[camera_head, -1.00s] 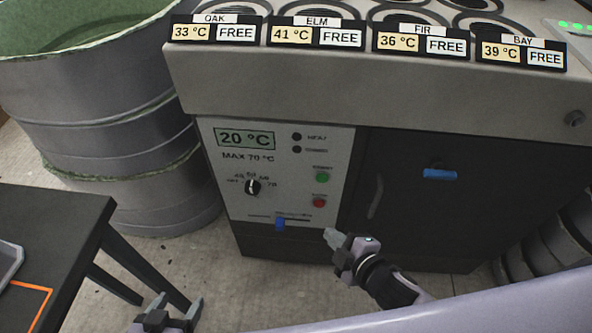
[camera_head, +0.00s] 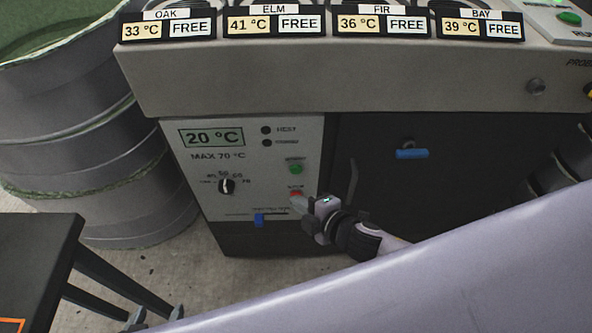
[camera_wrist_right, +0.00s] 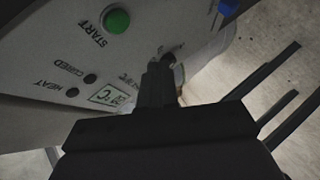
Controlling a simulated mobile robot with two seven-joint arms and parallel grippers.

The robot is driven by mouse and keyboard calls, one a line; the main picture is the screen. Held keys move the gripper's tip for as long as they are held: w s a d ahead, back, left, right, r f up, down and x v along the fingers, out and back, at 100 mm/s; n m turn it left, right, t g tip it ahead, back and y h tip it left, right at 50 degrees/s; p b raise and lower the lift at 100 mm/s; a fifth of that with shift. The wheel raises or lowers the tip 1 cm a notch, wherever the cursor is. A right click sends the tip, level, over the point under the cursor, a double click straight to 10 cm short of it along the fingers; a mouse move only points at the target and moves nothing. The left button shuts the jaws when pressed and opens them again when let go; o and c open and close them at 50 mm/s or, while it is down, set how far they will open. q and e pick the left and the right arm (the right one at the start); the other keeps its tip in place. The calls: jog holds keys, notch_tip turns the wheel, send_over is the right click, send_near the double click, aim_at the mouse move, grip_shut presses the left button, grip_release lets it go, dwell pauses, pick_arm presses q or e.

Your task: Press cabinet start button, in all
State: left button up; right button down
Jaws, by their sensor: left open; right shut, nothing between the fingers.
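The cabinet control panel (camera_head: 250,150) has a green start button (camera_head: 296,169) with a red stop button (camera_head: 296,193) below it. The green button also shows at the top of the right wrist view (camera_wrist_right: 116,21), with START lettered beside it. My right gripper (camera_head: 299,204) is shut and empty. In the head view its tip appears just below the red button, below the green one; contact cannot be told. In the right wrist view its fingers (camera_wrist_right: 158,75) point at the panel, beside the green button. My left gripper (camera_head: 156,318) is open at the bottom edge, partly cut off.
The panel has a 20 °C display (camera_head: 212,137), two dark lamps, a dial (camera_head: 227,185) and a blue slider (camera_head: 259,220). A drum (camera_head: 85,130) and black table (camera_head: 40,250) are at left. My own arm covers the lower right.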

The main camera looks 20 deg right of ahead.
aim_at(296, 170)
jog(key=shift+w+d, duration=0.25)
jog(key=shift+w, duration=0.65)
jog(key=shift+w+d, duration=0.25)
jog(key=shift+w, duration=0.6)
jog(key=shift+w+d, duration=0.25)
jog(key=shift+w, duration=0.65)
jog(key=shift+w+d, duration=0.1)
jog(key=shift+w, duration=0.3)
jog(key=shift+w+d, duration=0.1)
jog(key=shift+w, duration=0.3)
dwell(0.5)
dwell(0.3)
jog(key=shift+s+a, duration=0.2)
jog(key=shift+s, duration=0.6)
